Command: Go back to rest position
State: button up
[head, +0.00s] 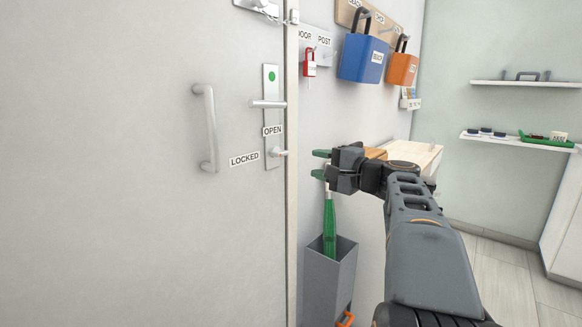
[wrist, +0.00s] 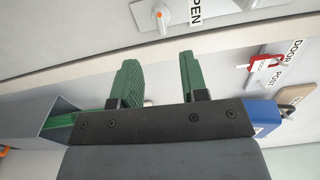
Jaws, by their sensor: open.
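My gripper (head: 319,163) is in front of the wall just right of the door frame. Its two green fingers are apart with nothing between them, as the wrist view (wrist: 157,62) also shows. My arm reaches up from the lower right. The pale door (head: 110,200) fills the left side of the head view and looks shut. It carries a long pull handle (head: 209,128), a lever handle (head: 267,104) and a small turn knob (head: 278,152) by the OPEN and LOCKED labels.
A green umbrella-like item (head: 330,230) stands in a grey bin (head: 319,278) below my gripper. Shelves (head: 525,84) are at the right. Floor (head: 500,275) is clear there.

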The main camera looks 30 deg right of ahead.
jog(key=s+a+r+n+g+h+p, duration=0.1)
jog(key=s+a+n+g+p, duration=0.25)
jog(key=a+p, duration=0.5)
jog(key=s+a+r+n+g+h+p, duration=0.15)
jog(key=a+g+p, duration=0.4)
jog(key=p, duration=0.65)
jog(key=s+a+r+n+g+h+p, duration=0.1)
jog(key=s+n+g+h+p, duration=0.1)
jog(key=s+n+p, duration=0.2)
jog(key=s+a+r+n+g+h+p, duration=0.1)
jog(key=s+a+r+n+h+p, duration=0.1)
jog(key=s+p, duration=0.6)
jog(key=shift+n+g+h+p, duration=0.45)
jog(key=shift+n+p, duration=0.95)
jog(key=shift+p, duration=0.65)
